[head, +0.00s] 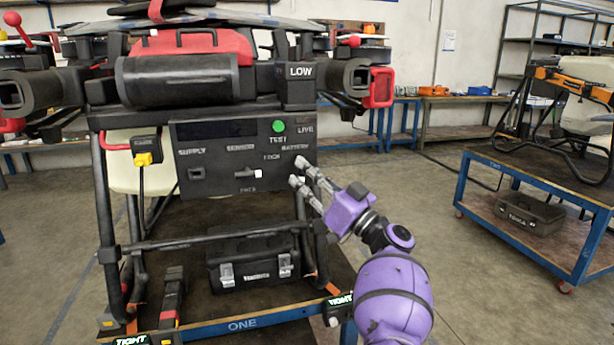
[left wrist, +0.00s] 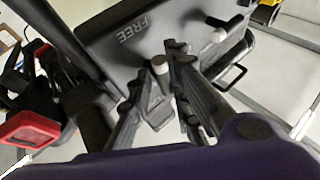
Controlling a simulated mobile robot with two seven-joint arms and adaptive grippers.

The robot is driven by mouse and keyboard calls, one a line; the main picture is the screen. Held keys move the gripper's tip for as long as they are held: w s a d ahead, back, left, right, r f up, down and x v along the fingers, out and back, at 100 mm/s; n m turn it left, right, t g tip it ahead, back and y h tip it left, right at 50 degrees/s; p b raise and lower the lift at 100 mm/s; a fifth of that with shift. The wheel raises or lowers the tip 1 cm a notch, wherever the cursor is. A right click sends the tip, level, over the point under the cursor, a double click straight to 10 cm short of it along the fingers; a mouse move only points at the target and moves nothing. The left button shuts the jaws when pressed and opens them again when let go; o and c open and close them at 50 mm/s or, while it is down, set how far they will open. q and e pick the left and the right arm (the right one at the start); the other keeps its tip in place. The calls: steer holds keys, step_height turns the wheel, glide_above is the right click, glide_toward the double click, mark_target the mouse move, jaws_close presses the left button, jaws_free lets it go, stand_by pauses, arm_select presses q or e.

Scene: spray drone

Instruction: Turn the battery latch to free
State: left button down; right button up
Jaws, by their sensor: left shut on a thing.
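The dark control panel (head: 243,155) on the drone bears a BATTERY label at its right side. My left gripper (head: 299,174) reaches up to the panel's right edge, below that label. In the left wrist view, the pale-tipped battery latch (left wrist: 160,65) stands between the fingers of my left gripper (left wrist: 157,85), which is shut on it. The word FREE shows upside down on the panel (left wrist: 100,20) there. In the head view the latch is mostly hidden by the fingers. My right gripper is not in view.
Another pale-tipped lever (head: 252,174) sits left of my gripper on the panel; it also shows in the left wrist view (left wrist: 217,36). A frame tube stands by the panel's right edge. A black toolbox (head: 253,262) sits below. A blue cart (head: 535,215) stands right, across open floor.

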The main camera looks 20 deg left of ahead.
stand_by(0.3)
arm_select(q)
steer(key=c, duration=1.9)
jaws_free()
steer(key=v, duration=1.2)
steer(key=shift+w+d+r, duration=0.1)
steer(key=shift+w, duration=0.05)
